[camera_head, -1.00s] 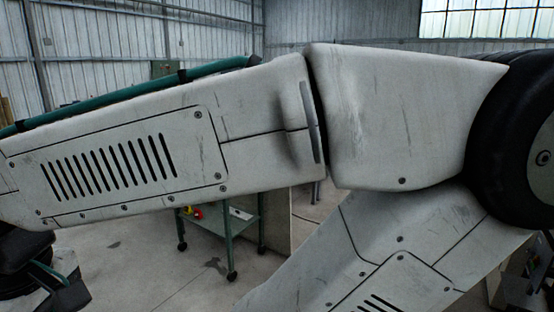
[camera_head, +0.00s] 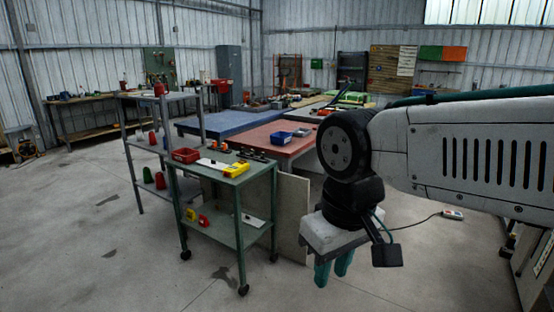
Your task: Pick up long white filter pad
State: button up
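A long, flat white piece (camera_head: 212,165), which looks like the filter pad, lies on the top of the green wheeled cart (camera_head: 226,182), beside a yellow object (camera_head: 236,170). A smaller white piece (camera_head: 255,221) lies on the cart's lower shelf. My gripper (camera_head: 332,271) hangs fingers down, right of the cart and apart from it. Its two teal fingers show side by side, with nothing visible held. The gap between them is too unclear to judge.
A red bin (camera_head: 185,155) and small dark parts share the cart top. A grey shelf rack (camera_head: 140,148) stands left of the cart, a tan board (camera_head: 293,215) at its right. Red (camera_head: 285,146) and blue tables stand behind. The front floor is clear.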

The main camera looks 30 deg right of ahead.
aim_at(210, 164)
jog(key=z, duration=0.35)
jog(key=i, duration=0.45)
jog(key=z, duration=0.55)
jog(key=i, duration=1.3)
jog(key=u, duration=0.3)
jog(key=i, duration=1.05)
jog(key=u, duration=0.7)
jog(key=i, duration=0.35)
jog(key=u, duration=0.2)
